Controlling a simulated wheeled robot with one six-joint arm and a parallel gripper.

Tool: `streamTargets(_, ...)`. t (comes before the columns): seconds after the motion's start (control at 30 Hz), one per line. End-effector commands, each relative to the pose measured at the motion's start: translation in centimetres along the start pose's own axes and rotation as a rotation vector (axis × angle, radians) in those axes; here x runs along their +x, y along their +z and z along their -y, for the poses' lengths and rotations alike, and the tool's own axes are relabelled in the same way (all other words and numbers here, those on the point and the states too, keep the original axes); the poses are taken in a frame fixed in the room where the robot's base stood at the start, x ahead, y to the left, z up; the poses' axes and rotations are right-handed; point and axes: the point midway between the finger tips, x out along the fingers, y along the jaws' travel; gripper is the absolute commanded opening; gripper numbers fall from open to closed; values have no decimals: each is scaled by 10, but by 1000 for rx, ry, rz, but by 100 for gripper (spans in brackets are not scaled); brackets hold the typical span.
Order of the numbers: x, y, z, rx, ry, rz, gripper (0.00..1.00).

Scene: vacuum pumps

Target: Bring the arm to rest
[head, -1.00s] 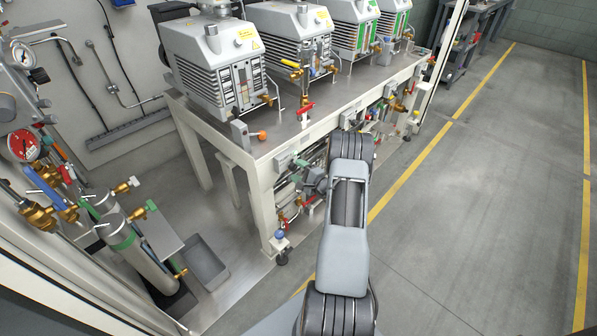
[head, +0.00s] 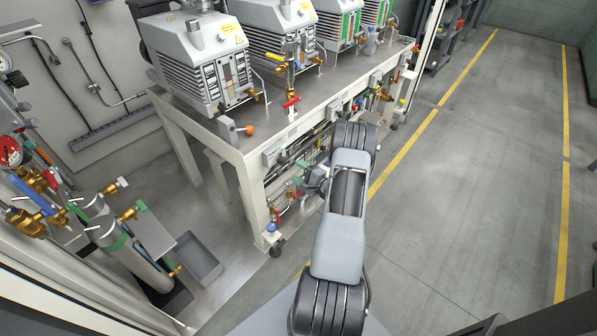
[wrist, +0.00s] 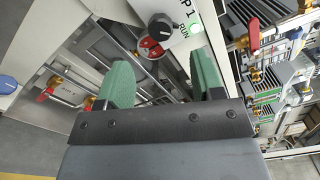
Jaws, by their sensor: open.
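My gripper (wrist: 163,80) shows in the wrist view with its two green fingers apart and nothing between them. Beyond the fingers is a pale panel with a black knob (wrist: 160,26), a red-marked round part (wrist: 151,47) and a label reading RUN. I cannot tell the gap between the fingers and the panel. In the head view my arm reaches out beside the front of the pump bench (head: 245,160). The gripper cannot be made out clearly there.
Several vacuum pumps (head: 195,62) stand on the bench, with valves and pipes below its top. Gas cylinders (head: 135,262) and a grey tray (head: 198,258) are at the lower left. Open floor (head: 460,190) with yellow lines lies to the right.

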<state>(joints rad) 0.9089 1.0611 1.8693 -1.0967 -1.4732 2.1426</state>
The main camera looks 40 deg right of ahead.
Motion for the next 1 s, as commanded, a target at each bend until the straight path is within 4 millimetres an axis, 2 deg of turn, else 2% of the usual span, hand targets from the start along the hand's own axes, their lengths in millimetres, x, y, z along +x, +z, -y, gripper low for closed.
streamTargets(0.4,0,0,0,-11,0,0,61)
streamTargets(0.47,0,0,0,-44,4,-3,61)
streamTargets(0.57,0,-10,-12,-175,76,-52,61)
streamTargets(0.63,-6,-27,-32,-308,193,-138,61)
streamTargets(0.7,-21,-44,-59,-439,367,-231,61)
streamTargets(0.77,-37,-56,-68,-559,534,-297,61)
streamTargets(0.87,-58,-57,-59,-747,823,-332,61)
streamTargets(0.97,-74,-36,-33,-895,1099,-287,61)
streamTargets(1.0,-78,-22,-19,-942,1201,-248,61)
